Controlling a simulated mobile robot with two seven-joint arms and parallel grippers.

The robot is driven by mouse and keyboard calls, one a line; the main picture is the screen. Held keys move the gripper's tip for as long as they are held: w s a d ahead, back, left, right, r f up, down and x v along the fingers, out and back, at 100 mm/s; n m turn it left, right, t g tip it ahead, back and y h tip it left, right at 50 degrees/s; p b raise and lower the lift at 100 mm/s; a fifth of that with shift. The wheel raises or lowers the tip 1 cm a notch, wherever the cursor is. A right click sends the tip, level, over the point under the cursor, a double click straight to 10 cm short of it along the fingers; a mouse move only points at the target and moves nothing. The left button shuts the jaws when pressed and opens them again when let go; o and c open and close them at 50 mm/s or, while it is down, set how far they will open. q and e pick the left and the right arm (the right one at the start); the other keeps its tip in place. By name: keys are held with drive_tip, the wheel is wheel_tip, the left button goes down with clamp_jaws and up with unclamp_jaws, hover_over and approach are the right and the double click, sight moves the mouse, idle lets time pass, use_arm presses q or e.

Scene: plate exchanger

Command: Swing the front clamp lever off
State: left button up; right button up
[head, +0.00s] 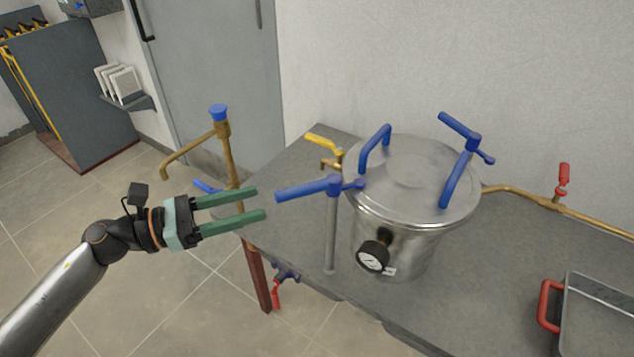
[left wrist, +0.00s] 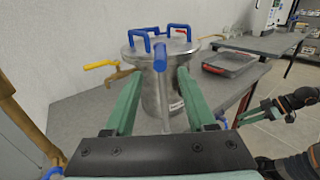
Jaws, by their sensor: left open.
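The front clamp lever (head: 305,188) is a blue handle on top of a grey upright post (head: 331,240), beside the steel vessel (head: 405,240). Its inner end reaches the lid's (head: 410,170) rim and its handle points left. My left gripper (head: 260,203) is open and empty, its green fingers pointing at the handle's free end, just short of it in the head view. In the left wrist view the lever (left wrist: 160,56) shows end-on between the two fingertips. My right gripper (left wrist: 258,112) shows small at the right of the left wrist view; its jaws are unclear.
A brass pipe with a blue top (head: 219,112) rises left of the table. A red-handled tray (head: 598,315) lies right.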

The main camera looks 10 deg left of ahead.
sight(326, 184)
use_arm(q)
drive_tip(key=p+x, duration=0.3)
drive_tip(key=x, duration=0.7)
drive_tip(key=shift+w+d+r+p, duration=0.1)
drive_tip(key=shift+w+d+p, duration=0.1)
drive_tip(key=shift+p, duration=0.1)
drive_tip(key=shift+w+d, duration=0.25)
drive_tip(key=shift+d, duration=0.2)
clamp_jaws()
idle(0.6)
